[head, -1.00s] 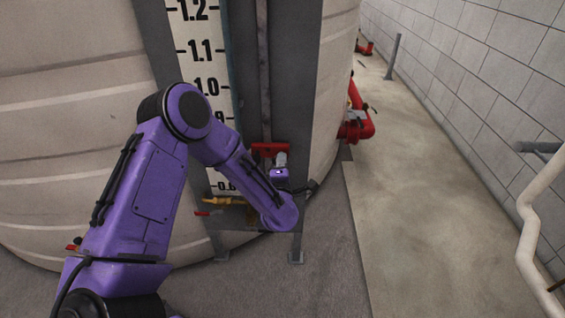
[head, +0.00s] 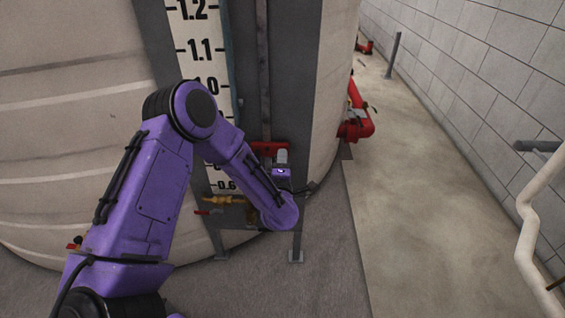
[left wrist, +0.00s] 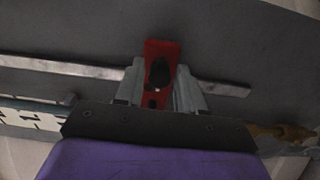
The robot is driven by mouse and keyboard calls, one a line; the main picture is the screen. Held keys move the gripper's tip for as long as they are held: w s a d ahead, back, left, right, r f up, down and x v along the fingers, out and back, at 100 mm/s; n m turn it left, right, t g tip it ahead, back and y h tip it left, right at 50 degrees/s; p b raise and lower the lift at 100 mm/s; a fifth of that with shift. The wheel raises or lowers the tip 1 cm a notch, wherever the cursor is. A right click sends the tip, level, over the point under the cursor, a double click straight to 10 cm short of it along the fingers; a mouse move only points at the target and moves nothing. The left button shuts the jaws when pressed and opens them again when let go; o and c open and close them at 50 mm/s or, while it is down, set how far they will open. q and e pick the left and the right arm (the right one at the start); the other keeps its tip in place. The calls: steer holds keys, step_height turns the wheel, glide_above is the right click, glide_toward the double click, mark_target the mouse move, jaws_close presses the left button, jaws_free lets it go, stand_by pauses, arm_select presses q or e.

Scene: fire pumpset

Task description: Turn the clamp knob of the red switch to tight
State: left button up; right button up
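The red switch (left wrist: 161,52) shows in the left wrist view on a grey vertical plate, with its dark clamp knob (left wrist: 159,72) facing my gripper. In the head view the red switch (head: 268,148) sits low on the tank, partly behind my left gripper (head: 282,156). In the left wrist view the two fingers of my left gripper (left wrist: 158,84) stand apart, one on each side of the switch and knob. They look open; contact with the knob cannot be made out. The knob is hidden in the head view. My right gripper is not in view.
A level gauge board (head: 205,60) runs down the tank (head: 70,120). A brass valve (head: 225,200) with a red handle is below the switch. Red pipework (head: 357,125) stands to the right. The walkway (head: 430,220) is clear.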

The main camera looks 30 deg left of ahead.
arm_select(q)
steer(key=b+v, duration=0.1)
steer(key=v, duration=0.9)
steer(key=shift+s+d, duration=0.2)
steer(key=shift+w+f, duration=0.1)
steer(key=shift+f, duration=0.05)
steer(key=s+d+f+m+g+h, duration=0.1)
steer(key=s+f+m+g+h, duration=0.2)
steer(key=s+f+m, duration=0.35)
steer(key=s+d+f+m+g+h, duration=0.2)
steer(key=s+f+m+g+h, duration=0.15)
steer(key=f+m, duration=0.45)
steer(key=s+a+f+m+g+p, duration=0.1)
steer(key=s+f, duration=0.3)
steer(key=s, duration=0.5)
steer(key=s+a+f+m+g+p, duration=0.1)
steer(key=s+f+g, duration=0.3)
steer(key=s, duration=0.5)
steer(key=shift+a+f+m+g+y, duration=0.25)
steer(key=shift+a+m+g+y, duration=0.1)
steer(key=shift+a+m, duration=0.15)
steer(key=shift+o, duration=0.4)
